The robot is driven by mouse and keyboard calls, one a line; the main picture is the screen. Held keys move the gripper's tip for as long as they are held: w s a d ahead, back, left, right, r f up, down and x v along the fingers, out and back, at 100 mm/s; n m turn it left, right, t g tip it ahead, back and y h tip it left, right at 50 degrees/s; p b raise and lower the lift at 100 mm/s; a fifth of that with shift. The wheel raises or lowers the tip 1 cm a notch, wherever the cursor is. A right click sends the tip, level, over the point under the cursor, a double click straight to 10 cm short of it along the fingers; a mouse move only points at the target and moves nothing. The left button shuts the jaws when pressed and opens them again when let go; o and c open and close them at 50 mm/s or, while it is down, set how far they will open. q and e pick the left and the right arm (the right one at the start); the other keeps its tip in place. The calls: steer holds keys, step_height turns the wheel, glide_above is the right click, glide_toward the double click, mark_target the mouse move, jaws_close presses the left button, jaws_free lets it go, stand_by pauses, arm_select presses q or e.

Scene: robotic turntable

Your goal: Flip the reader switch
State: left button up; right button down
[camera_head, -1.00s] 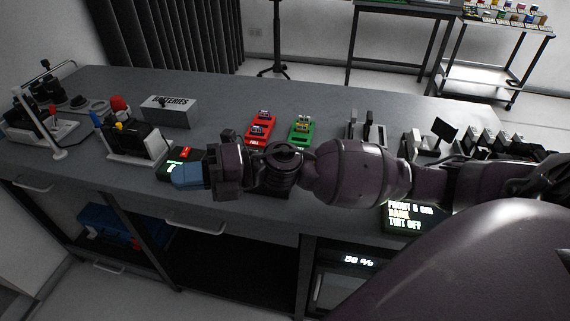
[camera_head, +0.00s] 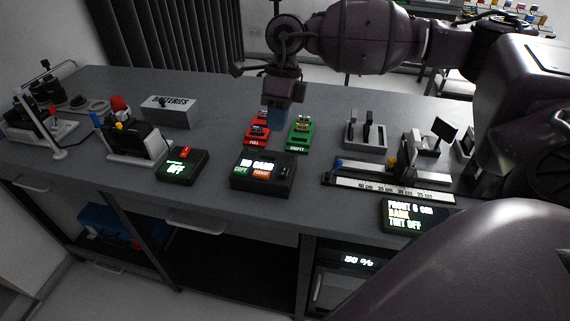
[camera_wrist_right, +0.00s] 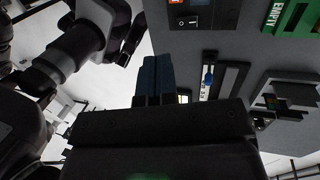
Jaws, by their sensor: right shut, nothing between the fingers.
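The reader box (camera_head: 262,174) is a black unit near the table's front edge. My right gripper (camera_head: 273,119) has blue fingertips that are shut and empty. In the head view it appears behind the reader, by the red tray, apart from the switch. In the wrist view its fingers (camera_wrist_right: 154,78) point up, below the reader. My left gripper is not in view.
A black box (camera_head: 182,165) with a red switch and a green "OFF" screen stands left of the reader. The red tray (camera_head: 256,140) and green tray (camera_head: 299,147) lie behind it. A ruler rail (camera_head: 390,188) and display (camera_head: 411,215) are at right. The batteries box (camera_head: 170,112) stands back left.

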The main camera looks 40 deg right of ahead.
mark_target(285, 174)
steer(key=d, duration=0.1)
steer(key=d+r, duration=0.1)
steer(key=d+h, duration=0.1)
steer(key=shift+w+r, duration=0.15)
steer(key=shift+r, duration=0.1)
steer(key=f, duration=0.4)
steer(key=s+a+f, duration=0.1)
steer(key=f, duration=0.4)
steer(key=a+f+b, duration=0.1)
steer(key=f, duration=0.3)
steer(key=shift+s+f, duration=0.2)
steer(key=shift+s, duration=0.05)
steer(key=shift+f, duration=0.25)
